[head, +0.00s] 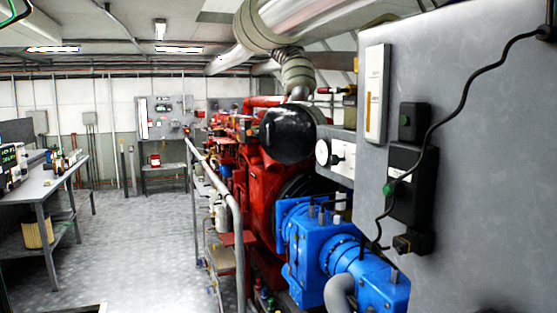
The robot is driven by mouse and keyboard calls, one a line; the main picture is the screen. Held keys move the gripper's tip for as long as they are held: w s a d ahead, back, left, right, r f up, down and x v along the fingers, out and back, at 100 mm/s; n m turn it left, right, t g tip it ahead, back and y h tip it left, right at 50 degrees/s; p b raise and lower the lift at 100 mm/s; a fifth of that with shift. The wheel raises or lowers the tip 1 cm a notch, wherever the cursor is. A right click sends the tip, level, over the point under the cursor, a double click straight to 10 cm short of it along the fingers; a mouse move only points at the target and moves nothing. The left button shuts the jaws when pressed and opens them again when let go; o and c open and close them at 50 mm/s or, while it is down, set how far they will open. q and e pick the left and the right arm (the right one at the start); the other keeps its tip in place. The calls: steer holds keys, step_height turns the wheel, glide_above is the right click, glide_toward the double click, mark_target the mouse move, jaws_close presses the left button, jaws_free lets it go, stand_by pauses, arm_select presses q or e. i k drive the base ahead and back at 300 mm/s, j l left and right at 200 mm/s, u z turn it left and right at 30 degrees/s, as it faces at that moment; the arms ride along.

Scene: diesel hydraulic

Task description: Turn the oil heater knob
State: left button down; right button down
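No label reading oil heater is legible, so I cannot tell for sure which control is its knob. A grey cabinet (480,190) fills the right side, close to me. On its face are a black box with a green button or knob (389,188) and a smaller black box with another green one (403,120). A smaller grey box (343,172) behind it carries a round white dial (322,152) and a dark knob-like part (335,159). Neither of my grippers shows in the head view.
A black cable (463,85) hangs across the cabinet face. A red engine (257,185) and blue pump unit (318,240) stand behind a metal railing (238,225). A workbench (40,188) stands at left. The floor (140,245) between is open.

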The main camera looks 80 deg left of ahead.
mark_target(333, 159)
steer(key=u, duration=2.4)
steer(key=i+j+z, duration=0.1)
steer(key=z, duration=0.3)
steer(key=i+j+z, duration=0.1)
steer(key=z, duration=0.3)
steer(key=i+j+z, duration=0.1)
steer(key=j, duration=0.4)
steer(key=i+j+z, duration=0.1)
steer(key=j, duration=0.45)
steer(key=i+j+z, duration=0.1)
steer(key=j, duration=0.45)
steer(key=i+j+z, duration=0.1)
steer(key=j, duration=0.45)
steer(key=i, duration=0.1)
